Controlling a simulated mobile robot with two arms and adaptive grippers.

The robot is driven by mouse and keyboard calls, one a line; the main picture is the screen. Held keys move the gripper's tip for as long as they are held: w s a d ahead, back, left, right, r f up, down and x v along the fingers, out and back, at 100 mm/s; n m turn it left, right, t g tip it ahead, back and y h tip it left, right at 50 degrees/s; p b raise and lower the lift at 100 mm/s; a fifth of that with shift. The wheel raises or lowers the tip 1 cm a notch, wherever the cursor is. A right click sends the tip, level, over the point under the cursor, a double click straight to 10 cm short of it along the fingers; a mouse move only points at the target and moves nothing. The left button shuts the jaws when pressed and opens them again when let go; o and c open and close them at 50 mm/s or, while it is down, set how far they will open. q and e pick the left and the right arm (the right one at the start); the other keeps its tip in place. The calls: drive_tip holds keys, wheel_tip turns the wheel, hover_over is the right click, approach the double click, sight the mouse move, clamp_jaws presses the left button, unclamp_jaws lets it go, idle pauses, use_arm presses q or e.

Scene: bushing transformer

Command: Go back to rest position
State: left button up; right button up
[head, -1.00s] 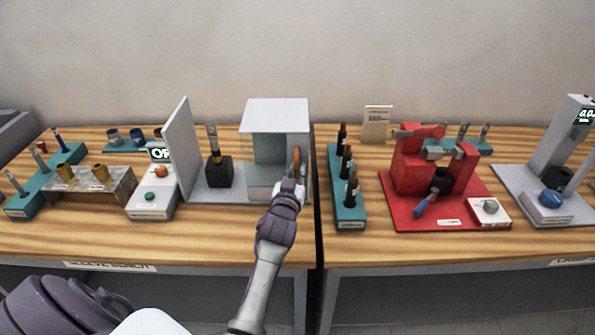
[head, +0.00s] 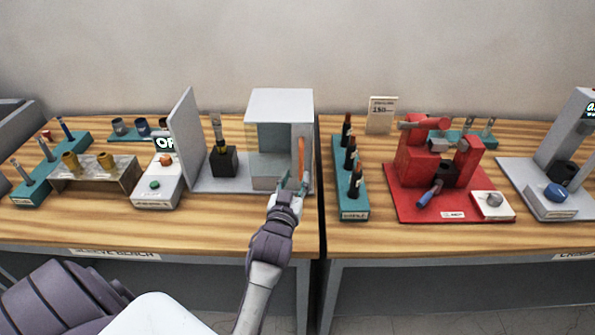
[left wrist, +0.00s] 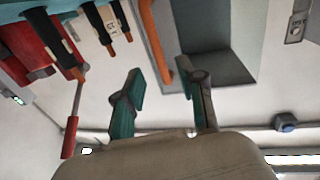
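My left gripper (head: 290,187) is open and empty in front of an orange handle (head: 301,155) on the light grey box (head: 280,103) at the middle of the bench. In the left wrist view, its two teal fingers (left wrist: 160,95) are spread apart. The orange handle (left wrist: 152,38) shows ahead of them, with a small gap visible in the head view. My right gripper is in neither view.
A grey upright plate (head: 187,145) and a black block (head: 224,162) stand left of the box. To the right, a teal rack (head: 352,213) holds dark bottle-like parts, beside a red fixture (head: 400,205). The bench front strip is clear.

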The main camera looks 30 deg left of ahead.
use_arm(q)
drive_tip(key=shift+s+f, duration=0.1)
drive_tip(key=shift+s, duration=0.05)
idle(0.4)
drive_tip(key=s+d+f+m+g+h, duration=0.2)
drive_tip(key=s+d+f+g, duration=0.25)
drive_tip(key=s, duration=0.55)
drive_tip(key=s+d+f+m+g+h, duration=0.2)
drive_tip(key=s+d+f+g, duration=0.25)
drive_tip(key=s, duration=0.55)
drive_tip(key=s+d+f+m+g+h, duration=0.25)
drive_tip(key=s+d+g, duration=0.2)
drive_tip(key=s, duration=0.45)
wheel_tip(320, 180, down, 30)
drive_tip(key=s+r+g+b, duration=0.1)
drive_tip(key=b, duration=0.1)
drive_tip(key=s+a+f+b, duration=0.1)
drive_tip(key=s+a+f, duration=0.1)
drive_tip(key=s+f, duration=0.6)
drive_tip(key=s+a+f+g+b, duration=0.1)
drive_tip(key=s+a+f, duration=0.1)
drive_tip(key=s+f, duration=0.7)
drive_tip(key=shift+f, duration=0.6)
